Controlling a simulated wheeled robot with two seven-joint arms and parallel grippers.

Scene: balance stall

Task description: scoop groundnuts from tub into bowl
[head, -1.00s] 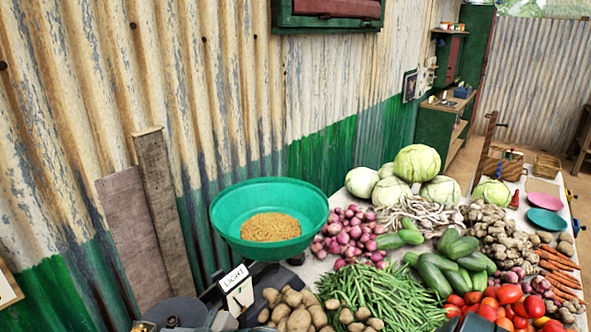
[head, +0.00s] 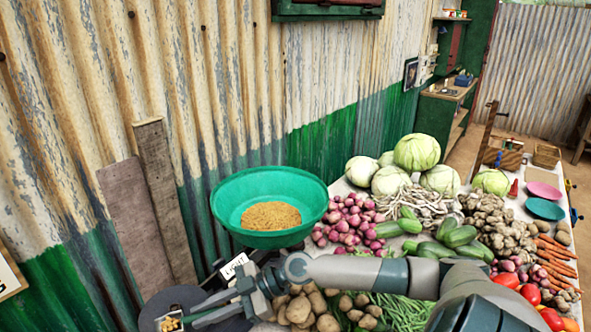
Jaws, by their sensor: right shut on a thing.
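A wide green bowl (head: 233,203) with a heap of tan, grain-like pieces (head: 271,216) in it sits at the left end of the stall, beside the wall. My right gripper (head: 187,313) reaches across from the right, below the bowl and over a dark round surface. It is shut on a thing. A small pale piece with yellow-brown bits (head: 170,323) shows by its fingertips at the bottom edge, too cut off to name surely. Which of these are groundnuts is too small to tell. My left gripper is not in view.
A dark round surface (head: 160,301) lies at the bottom left. Potatoes (head: 300,308), onions (head: 350,218), cucumbers (head: 460,237) and cabbages (head: 417,152) crowd the table. Planks (head: 165,200) lean on the corrugated wall.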

